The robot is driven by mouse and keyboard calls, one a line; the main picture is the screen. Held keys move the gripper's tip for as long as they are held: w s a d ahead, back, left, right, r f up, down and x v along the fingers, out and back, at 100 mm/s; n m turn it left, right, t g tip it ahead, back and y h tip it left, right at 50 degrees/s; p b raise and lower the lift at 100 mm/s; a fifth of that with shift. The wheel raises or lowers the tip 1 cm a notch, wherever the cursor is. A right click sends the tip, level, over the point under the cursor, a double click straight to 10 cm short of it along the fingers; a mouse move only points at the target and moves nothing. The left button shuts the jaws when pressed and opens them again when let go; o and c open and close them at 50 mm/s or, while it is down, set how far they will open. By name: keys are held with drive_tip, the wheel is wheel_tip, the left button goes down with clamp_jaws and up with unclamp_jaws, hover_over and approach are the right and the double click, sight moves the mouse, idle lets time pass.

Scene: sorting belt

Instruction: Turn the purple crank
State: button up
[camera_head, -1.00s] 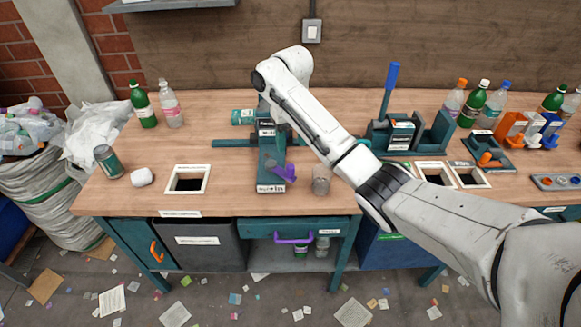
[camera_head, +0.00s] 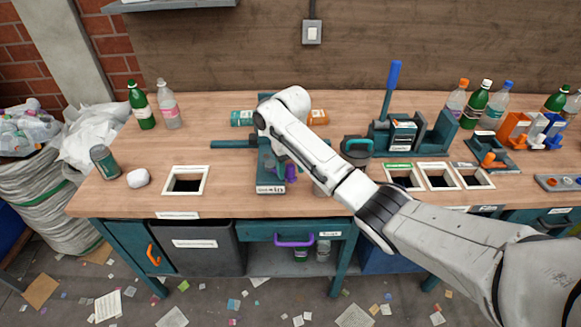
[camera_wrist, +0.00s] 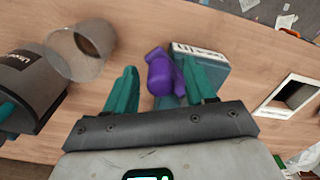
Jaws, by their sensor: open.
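The purple crank (camera_head: 291,173) is on the front of a teal device (camera_head: 270,188) with a white label, on the workbench. In the wrist view the crank (camera_wrist: 163,72) shows between the two teal fingers of my gripper (camera_wrist: 160,84), nearer the right finger. The fingers are apart. I cannot tell whether either finger touches the crank. In the head view my arm reaches in from the right and its wrist hangs over the device, hiding part of it and most of my gripper.
A clear cup (camera_wrist: 82,52) stands near my left finger in the wrist view, beside a dark labelled block (camera_wrist: 28,85). A white-framed opening (camera_head: 186,181) lies left of the device. A tall blue lever (camera_head: 390,90) stands to the right. Bottles stand at the back.

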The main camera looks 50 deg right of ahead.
clamp_jaws()
idle(0.4)
